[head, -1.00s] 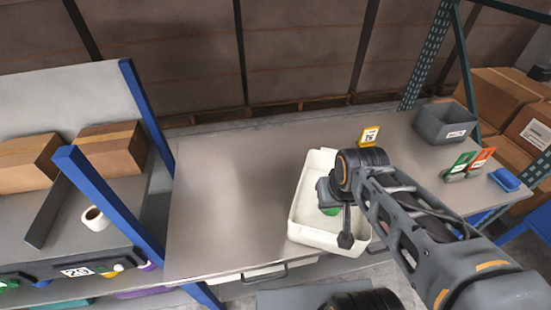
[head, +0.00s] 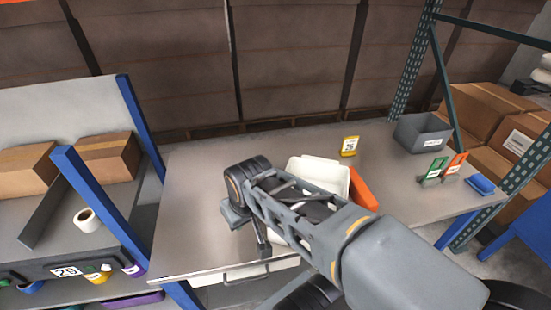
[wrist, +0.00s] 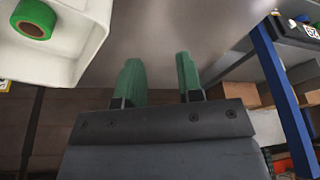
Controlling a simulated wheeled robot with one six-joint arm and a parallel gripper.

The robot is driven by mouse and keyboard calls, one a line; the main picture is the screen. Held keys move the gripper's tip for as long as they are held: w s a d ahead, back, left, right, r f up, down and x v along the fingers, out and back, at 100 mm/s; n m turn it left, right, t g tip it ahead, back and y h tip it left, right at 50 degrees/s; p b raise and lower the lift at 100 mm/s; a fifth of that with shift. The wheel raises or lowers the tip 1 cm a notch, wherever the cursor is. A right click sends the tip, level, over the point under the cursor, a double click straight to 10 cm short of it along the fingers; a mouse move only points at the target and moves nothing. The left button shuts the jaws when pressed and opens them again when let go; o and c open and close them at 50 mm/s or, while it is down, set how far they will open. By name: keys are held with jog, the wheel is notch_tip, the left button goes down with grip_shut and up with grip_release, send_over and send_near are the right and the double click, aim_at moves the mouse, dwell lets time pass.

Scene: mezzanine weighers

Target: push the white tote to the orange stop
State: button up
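The white tote (head: 322,172) stands on the table, partly hidden behind my arm; its far right part shows. The orange stop (head: 363,188) shows just right of the tote, close to its right side; my arm hides whether they touch along their length. My gripper (head: 264,248) points down left of the tote, near the table's front edge. In the wrist view my gripper's green fingers (wrist: 158,75) are apart with nothing between them. The tote (wrist: 75,50) shows there at upper left, beside the fingers, with a green tape roll (wrist: 34,18) inside.
A yellow label stand (head: 349,146) is behind the tote. A grey bin (head: 420,132), green and orange card holders (head: 444,170) and a blue block (head: 481,184) stand at the table's right. A blue-posted shelf (head: 95,205) is on the left. The tabletop (head: 190,185) left of the arm is clear.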

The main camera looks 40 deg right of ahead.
jog(key=w+d+m+g+b, duration=0.1)
jog(key=w+d+m, duration=0.4)
jog(key=d, duration=0.4)
jog(key=w+d+r+m+g+b, duration=0.1)
jog(key=w+d+m+g, duration=0.1)
jog(key=w+d+m, duration=0.3)
jog(key=w+d, duration=0.1)
jog(key=d, duration=0.3)
jog(key=shift+w+d, duration=0.25)
jog(key=shift+d, duration=0.1)
jog(key=shift+f, duration=0.1)
notch_tip(320, 180, down, 14)
jog(key=shift+r+b, duration=0.2)
jog(key=shift+b, duration=0.5)
jog(key=shift+c, duration=0.3)
grip_shut()
